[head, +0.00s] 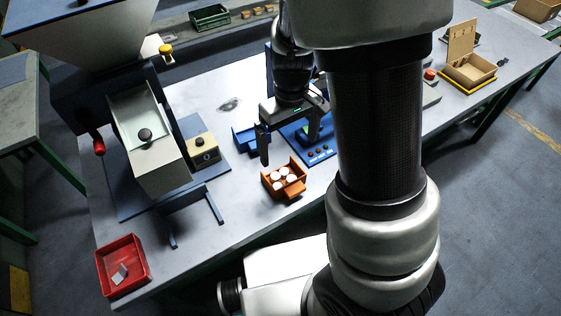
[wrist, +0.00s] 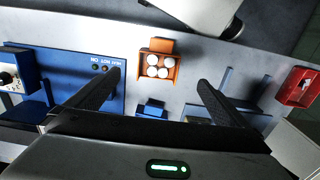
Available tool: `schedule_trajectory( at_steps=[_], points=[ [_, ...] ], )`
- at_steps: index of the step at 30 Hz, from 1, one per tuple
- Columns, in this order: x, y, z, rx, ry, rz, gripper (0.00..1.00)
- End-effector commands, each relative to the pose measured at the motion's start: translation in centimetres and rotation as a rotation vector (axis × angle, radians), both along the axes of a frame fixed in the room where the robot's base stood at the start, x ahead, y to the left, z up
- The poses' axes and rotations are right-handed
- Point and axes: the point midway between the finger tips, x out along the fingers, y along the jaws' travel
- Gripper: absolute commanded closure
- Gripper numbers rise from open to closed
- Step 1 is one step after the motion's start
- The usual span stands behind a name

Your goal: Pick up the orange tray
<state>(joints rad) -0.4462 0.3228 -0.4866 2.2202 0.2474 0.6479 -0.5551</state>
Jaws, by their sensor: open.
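The orange tray (head: 293,193) sits on the grey table near its front edge, with several round white parts in it and a small orange tab at its front. In the wrist view the orange tray (wrist: 145,71) lies ahead of my gripper, between the lines of its two fingers. My gripper (head: 288,142) is above the table, behind the tray in the head view. In the wrist view my gripper (wrist: 158,83) has its fingers wide apart with nothing between them. It is apart from the tray.
A blue panel with buttons (head: 320,153) and a blue tray (head: 244,138) are close to the orange tray. A red tray (head: 124,264) stands at the table's left front corner. A press-like machine (head: 150,145) stands to the left. Bare table (head: 245,215) lies left of the orange tray.

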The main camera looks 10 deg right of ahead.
Motion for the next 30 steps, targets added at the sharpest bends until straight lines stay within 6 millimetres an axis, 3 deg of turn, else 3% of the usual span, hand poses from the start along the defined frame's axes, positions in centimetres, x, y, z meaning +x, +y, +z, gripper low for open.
schedule_trajectory(
  at_steps=[12, 23, 30],
  points=[
    [-0.2, -0.1, -9.0, -0.002, 0.005, -0.004, 0.00],
    [0.0, -0.1, -12.1, -0.001, 0.002, -0.002, 0.00],
    [0.2, -0.2, -15.7, 0.000, 0.003, -0.004, 0.00]
  ],
)
